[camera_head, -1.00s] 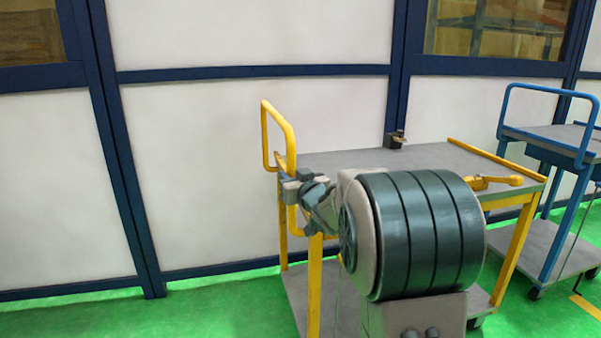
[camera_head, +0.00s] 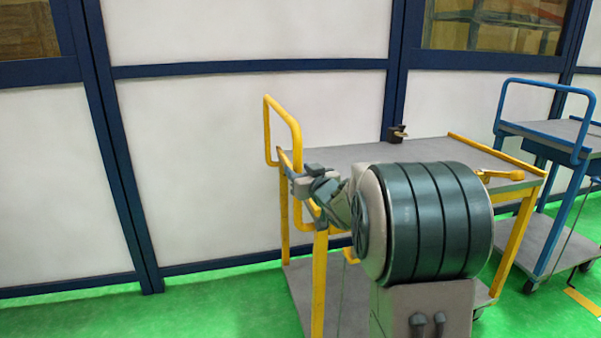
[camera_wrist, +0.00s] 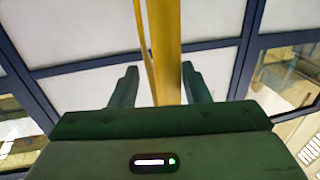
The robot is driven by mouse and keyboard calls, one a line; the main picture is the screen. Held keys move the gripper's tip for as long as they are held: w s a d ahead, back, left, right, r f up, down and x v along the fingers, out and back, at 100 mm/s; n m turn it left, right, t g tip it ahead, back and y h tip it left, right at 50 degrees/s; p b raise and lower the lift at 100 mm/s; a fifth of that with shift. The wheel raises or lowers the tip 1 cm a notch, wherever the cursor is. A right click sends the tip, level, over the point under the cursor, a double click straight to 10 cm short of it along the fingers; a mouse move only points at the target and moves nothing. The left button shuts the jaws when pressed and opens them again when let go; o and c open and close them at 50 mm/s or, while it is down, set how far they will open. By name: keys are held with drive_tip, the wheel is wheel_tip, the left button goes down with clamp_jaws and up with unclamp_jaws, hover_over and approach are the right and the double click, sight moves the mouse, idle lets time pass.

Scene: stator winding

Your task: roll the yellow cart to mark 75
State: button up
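The yellow cart (camera_head: 318,275) stands on the green floor, with a grey top and a grey lower shelf. Its upright yellow loop handle (camera_head: 267,130) is at the left end. My gripper (camera_head: 298,184) is at the lower part of this handle. In the wrist view, a yellow bar (camera_wrist: 166,50) runs between the two dark fingers of my gripper (camera_wrist: 160,85). The fingers stand apart, with a gap visible on the bar's left side; contact on the right is unclear. My arm hides the cart's front middle. No mark reading 75 is visible.
A blue cart (camera_head: 545,240) stands close to the yellow cart's right. White wall panels (camera_head: 240,110) with dark blue frames stand behind. A small dark object (camera_head: 397,133) is at the top's back edge. Green floor (camera_head: 225,305) is clear on the left. A yellow floor line (camera_head: 583,302) shows at right.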

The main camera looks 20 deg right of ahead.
drive_tip(key=shift+a, duration=0.2)
drive_tip(key=s+d+p, duration=0.1)
drive_tip(key=s+d, duration=0.1)
drive_tip(key=s, duration=1.1)
drive_tip(key=shift+s+d+p, duration=0.25)
drive_tip(key=shift+d+p, duration=0.15)
